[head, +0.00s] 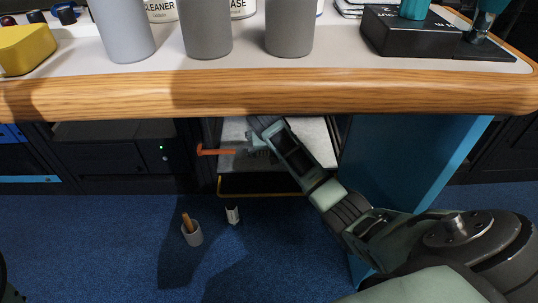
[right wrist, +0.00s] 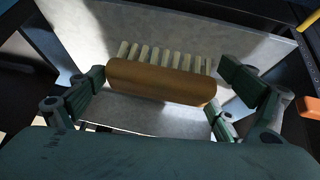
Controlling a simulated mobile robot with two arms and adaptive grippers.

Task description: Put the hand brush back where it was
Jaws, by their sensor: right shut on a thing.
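The hand brush (right wrist: 160,84) has a wooden back and a row of pale bristles. It shows in the right wrist view between the fingers of my right gripper (right wrist: 158,90), which is shut on it. Its bristles point towards the top of that picture. In the head view my right gripper (head: 262,141) is under the counter, over a pale grey shelf (head: 236,130); the brush is not clearly seen there. The shelf surface also shows behind the brush in the right wrist view (right wrist: 150,115). I cannot tell whether brush and shelf touch. My left gripper is not in view.
The wooden counter edge (head: 250,94) runs above my right arm. An orange-handled item (head: 215,152) sticks out left of the gripper. A blue panel (head: 410,160) stands at right. A grey cup (head: 192,234) and a small white item (head: 233,215) are on the blue floor.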

